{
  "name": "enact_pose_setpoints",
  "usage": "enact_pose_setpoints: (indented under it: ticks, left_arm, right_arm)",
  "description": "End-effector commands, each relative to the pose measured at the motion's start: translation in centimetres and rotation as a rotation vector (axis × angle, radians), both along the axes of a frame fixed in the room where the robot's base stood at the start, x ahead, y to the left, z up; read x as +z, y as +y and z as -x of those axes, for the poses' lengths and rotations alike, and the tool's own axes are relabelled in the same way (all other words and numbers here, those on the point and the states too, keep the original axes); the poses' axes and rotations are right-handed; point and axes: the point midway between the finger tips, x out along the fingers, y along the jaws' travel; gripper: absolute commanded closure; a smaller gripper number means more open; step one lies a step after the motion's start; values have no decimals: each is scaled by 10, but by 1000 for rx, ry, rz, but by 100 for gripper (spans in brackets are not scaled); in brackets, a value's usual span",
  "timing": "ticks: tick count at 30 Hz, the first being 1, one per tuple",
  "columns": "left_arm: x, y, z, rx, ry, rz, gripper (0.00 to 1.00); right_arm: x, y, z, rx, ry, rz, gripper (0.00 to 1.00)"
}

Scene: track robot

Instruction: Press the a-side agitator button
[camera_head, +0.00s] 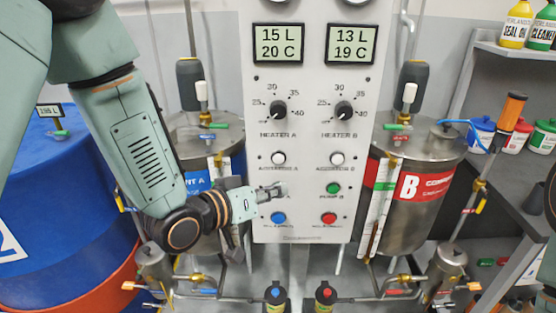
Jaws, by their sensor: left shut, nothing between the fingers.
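The white agitator A button (278,158) is on the left column of the grey control panel (306,112), above its label. My left arm comes in from the left, and my left gripper (280,188) is shut and empty in front of the panel. Its fingertips are just below the agitator A button and cover the pump A button's place. I cannot tell whether they touch the panel. The white agitator B button (337,158) is to the right. My right gripper is not in view.
Heater knobs (278,110) and two displays (277,42) are above. A blue button (278,218), a red button (329,218) and a green pump B button (333,188) are lower. Steel tanks (421,205) flank the panel; a blue drum (50,180) is at left.

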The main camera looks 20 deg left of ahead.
Motion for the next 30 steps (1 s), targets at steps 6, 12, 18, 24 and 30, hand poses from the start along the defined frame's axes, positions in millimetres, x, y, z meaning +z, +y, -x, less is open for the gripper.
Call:
enact_pose_setpoints:
  ticks: [6,12,18,24,30]
  left_arm:
    - [1,10,-26,3,-3,2,100]
    - [0,18,-49,3,-1,0,100]
    - [1,23,-67,2,-1,0,100]
    - [0,25,-74,1,1,0,100]
    - [0,25,-74,1,1,0,100]
  right_arm:
    - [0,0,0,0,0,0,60]
    - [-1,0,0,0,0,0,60]
    - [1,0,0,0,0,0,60]
    - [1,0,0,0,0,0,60]
    - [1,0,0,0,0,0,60]
